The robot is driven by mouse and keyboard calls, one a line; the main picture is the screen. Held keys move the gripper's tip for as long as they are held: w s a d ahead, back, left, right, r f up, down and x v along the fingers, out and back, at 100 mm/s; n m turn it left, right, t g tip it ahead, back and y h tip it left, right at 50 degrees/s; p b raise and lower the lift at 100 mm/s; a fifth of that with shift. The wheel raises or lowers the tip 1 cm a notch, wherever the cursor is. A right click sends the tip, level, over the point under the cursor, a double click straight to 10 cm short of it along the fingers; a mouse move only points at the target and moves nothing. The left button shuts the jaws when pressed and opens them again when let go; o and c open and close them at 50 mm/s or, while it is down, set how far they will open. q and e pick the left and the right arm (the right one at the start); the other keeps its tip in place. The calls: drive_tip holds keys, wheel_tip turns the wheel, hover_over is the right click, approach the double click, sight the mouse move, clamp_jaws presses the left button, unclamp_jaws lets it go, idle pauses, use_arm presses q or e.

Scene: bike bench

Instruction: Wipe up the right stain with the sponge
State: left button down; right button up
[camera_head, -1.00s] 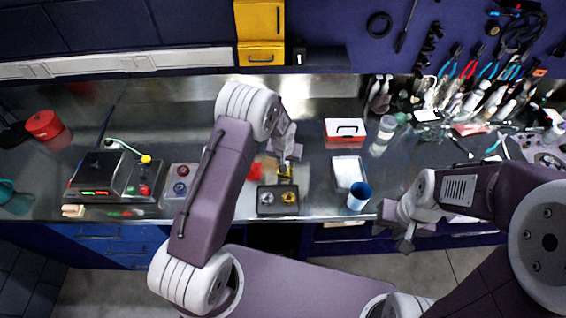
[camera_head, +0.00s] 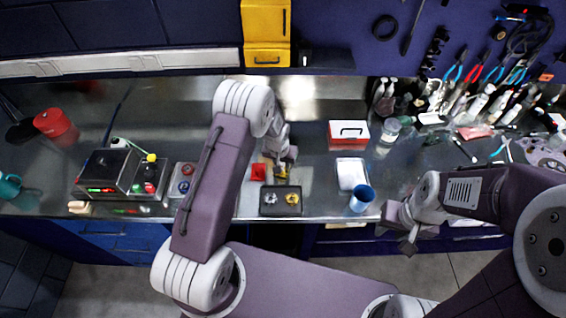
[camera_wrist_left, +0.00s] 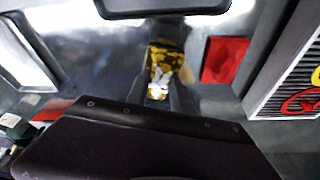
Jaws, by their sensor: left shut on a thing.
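My left gripper (camera_head: 282,172) points down at the bench between the red square and the white tray. It is shut on the yellow sponge, which also shows in the left wrist view (camera_wrist_left: 165,62), with dark and whitish patches on it. A tan patch (camera_wrist_left: 185,68), perhaps the right stain, shows beside the sponge; part of it is hidden by the sponge and finger. I cannot tell whether the sponge touches the bench. My right gripper (camera_head: 408,232) hangs by the front edge at the right; its jaw opening is unclear.
A black tray with round gold parts (camera_head: 267,211) lies in front of the left gripper. A red square (camera_head: 258,172) is at its left, a white tray (camera_head: 352,172) and blue cup (camera_head: 361,198) at its right. A red box (camera_head: 348,133) stands behind.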

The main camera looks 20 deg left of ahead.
use_arm(q)
wheel_tip(320, 180, up, 5)
drive_tip(key=p, duration=0.3)
idle(0.4)
drive_tip(key=shift+f, duration=0.3)
drive_tip(key=w+b, duration=0.1)
drive_tip(key=r+b, duration=0.1)
drive_tip(key=b, duration=0.1)
drive_tip(key=shift+w+a, duration=0.25)
drive_tip(key=shift+w, duration=0.15)
drive_tip(key=s+b, duration=0.1)
drive_tip(key=b, duration=0.1)
drive_tip(key=s+a+r+b, duration=0.1)
drive_tip(key=b, duration=0.1)
drive_tip(key=shift+s+r, duration=0.15)
drive_tip(key=shift+s, duration=0.05)
drive_tip(key=s+b, duration=0.1)
drive_tip(key=s, duration=0.4)
drive_tip(key=s+f+b, duration=0.1)
drive_tip(key=s, duration=0.4)
drive_tip(key=s+f+b, duration=0.1)
drive_tip(key=s, duration=0.4)
drive_tip(key=shift+a, duration=0.35)
drive_tip(key=shift+w, duration=0.25)
